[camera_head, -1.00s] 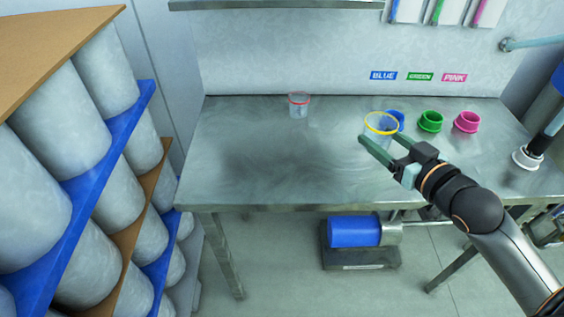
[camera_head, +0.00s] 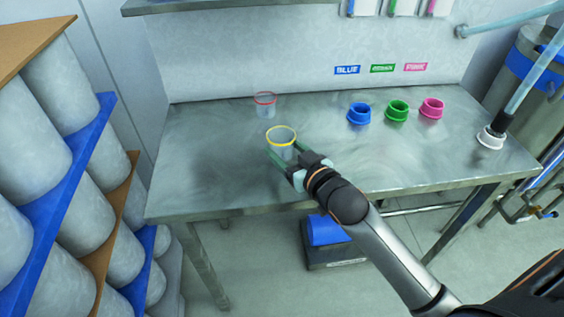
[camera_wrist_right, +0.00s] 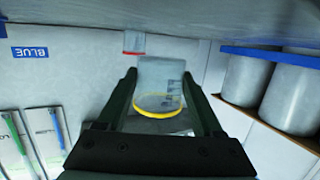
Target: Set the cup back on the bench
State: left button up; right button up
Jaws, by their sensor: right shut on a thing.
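A clear cup with a yellow rim (camera_head: 281,142) is between the fingers of my right gripper (camera_head: 287,157), which is shut on it. It is over the left-middle part of the steel bench (camera_head: 210,160); I cannot tell whether its base touches the top. In the right wrist view the yellow-rimmed cup (camera_wrist_right: 160,85) sits between the two dark fingers (camera_wrist_right: 161,98) and appears upside down. A second clear cup with a red rim (camera_head: 265,105) stands on the bench just behind it. My left gripper is not in view.
A white fitting with a hose (camera_head: 491,137) is at the right end. Drums on racks (camera_head: 70,150) stand at the left. The bench's left front is clear.

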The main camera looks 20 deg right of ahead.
jog(key=shift+w+a+f+b, duration=0.1)
jog(key=shift+a+f+b, duration=0.05)
jog(key=shift+f, duration=0.8)
jog(key=shift+w+a+f+b, duration=0.1)
jog(key=shift+f+b, duration=0.05)
jog(key=shift+f, duration=0.8)
jog(key=shift+f, duration=0.15)
jog(key=o, duration=1.4)
jog(key=shift+r, duration=0.2)
jog(key=v, duration=1.2)
jog(key=shift+r, duration=0.1)
